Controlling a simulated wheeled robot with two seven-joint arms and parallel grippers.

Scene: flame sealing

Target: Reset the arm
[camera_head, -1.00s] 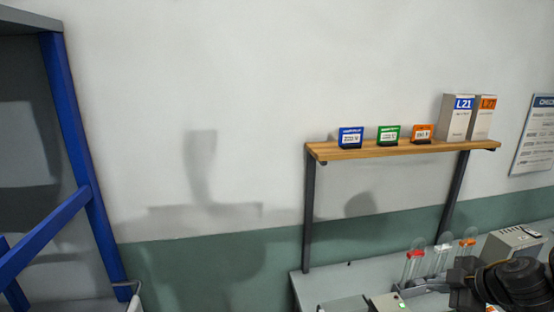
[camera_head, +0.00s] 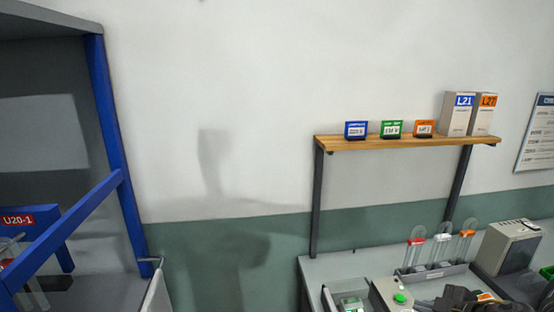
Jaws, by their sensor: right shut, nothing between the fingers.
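My right arm and gripper (camera_head: 428,304) show as dark shapes at the bottom edge, right of centre, in front of the bench. Only their upper part is in the picture, and the fingertips are barely visible. The gripper is shut with nothing in it. My left gripper is not in view.
The grey bench (camera_head: 340,265) holds a rack of tubes with red, white and orange caps (camera_head: 441,237), a grey box device (camera_head: 510,245) and a device with a green button (camera_head: 399,298). A wooden shelf (camera_head: 400,142) stands above. A blue-framed rack (camera_head: 118,150) is left.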

